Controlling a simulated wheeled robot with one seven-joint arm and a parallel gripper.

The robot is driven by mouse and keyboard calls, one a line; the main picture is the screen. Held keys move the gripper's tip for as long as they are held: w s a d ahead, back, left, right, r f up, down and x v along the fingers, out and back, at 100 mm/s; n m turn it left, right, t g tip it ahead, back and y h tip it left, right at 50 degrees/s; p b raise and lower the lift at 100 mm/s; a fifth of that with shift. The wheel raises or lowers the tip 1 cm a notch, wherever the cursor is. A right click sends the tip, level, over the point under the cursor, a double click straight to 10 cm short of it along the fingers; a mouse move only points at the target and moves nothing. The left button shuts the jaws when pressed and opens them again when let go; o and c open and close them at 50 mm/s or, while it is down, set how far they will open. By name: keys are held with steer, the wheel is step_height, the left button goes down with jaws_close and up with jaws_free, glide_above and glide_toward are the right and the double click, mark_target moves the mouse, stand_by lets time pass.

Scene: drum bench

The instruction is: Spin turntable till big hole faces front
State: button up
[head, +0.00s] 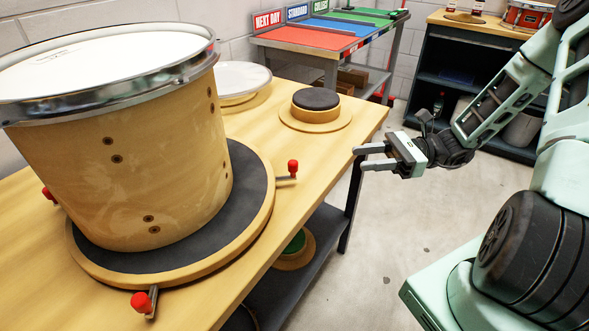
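The turntable (262,212) is a round wooden disc with a dark top on the wooden bench. Red-knobbed handles stick out from its rim at right (293,167), at front (141,301) and at left (48,194). A large wooden drum shell (165,165) with a white head and metal hoop stands on it. The shell's visible side shows several small paired screw holes; no clearly bigger hole shows there, and its far side is hidden. My gripper (359,158) is open and empty, in the air off the bench's right edge, right of the right handle and apart from it.
A small dark-topped round pad (316,100) and a white-topped drum (240,80) stand farther back on the bench (340,140). A rack with coloured lanes (310,38) and a dark shelf (466,75) stand behind. Open floor (385,250) lies right of the bench.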

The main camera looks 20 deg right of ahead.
mark_target(293, 172)
steer(key=x, duration=1.6)
steer(key=shift+s+a, duration=0.1)
steer(key=shift+a, duration=0.2)
jaws_close()
